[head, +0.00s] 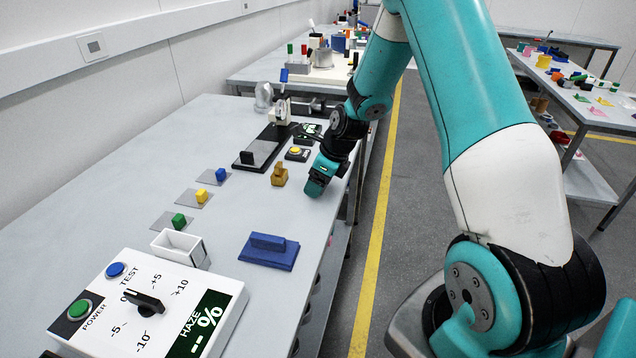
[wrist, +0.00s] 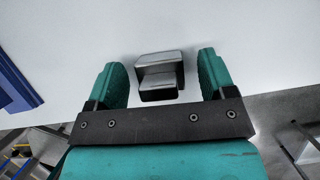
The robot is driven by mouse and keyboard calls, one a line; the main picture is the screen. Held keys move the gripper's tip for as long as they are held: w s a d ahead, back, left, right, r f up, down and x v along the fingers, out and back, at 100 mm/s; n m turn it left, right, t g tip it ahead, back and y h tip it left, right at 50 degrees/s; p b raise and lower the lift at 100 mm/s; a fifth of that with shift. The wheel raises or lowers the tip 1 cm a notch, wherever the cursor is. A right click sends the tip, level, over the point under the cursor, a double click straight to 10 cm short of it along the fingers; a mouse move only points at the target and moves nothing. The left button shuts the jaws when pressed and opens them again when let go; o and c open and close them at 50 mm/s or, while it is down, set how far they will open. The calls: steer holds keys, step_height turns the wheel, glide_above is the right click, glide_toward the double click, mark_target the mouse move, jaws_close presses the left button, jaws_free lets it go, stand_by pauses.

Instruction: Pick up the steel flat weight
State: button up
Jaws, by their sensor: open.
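The steel flat weight (wrist: 160,70) is a grey metal block with a stepped, raised part. In the wrist view it sits on the pale bench top between my two teal fingers, with a gap to each finger. My gripper (head: 318,183) is open and holds nothing. In the head view it is low over the right edge of the bench, and I cannot make out the steel weight there; the gripper and arm seem to hide it.
A brass-coloured block (head: 279,176) stands just left of my gripper. A blue block with a base (head: 268,251) lies nearer, by the bench edge. A haze meter (head: 150,305) fills the near end. Small coloured cubes on plates line the bench's left. A floor aisle runs right.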

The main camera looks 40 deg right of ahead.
steer(key=c, duration=1.2)
steer(key=shift+r, duration=0.1)
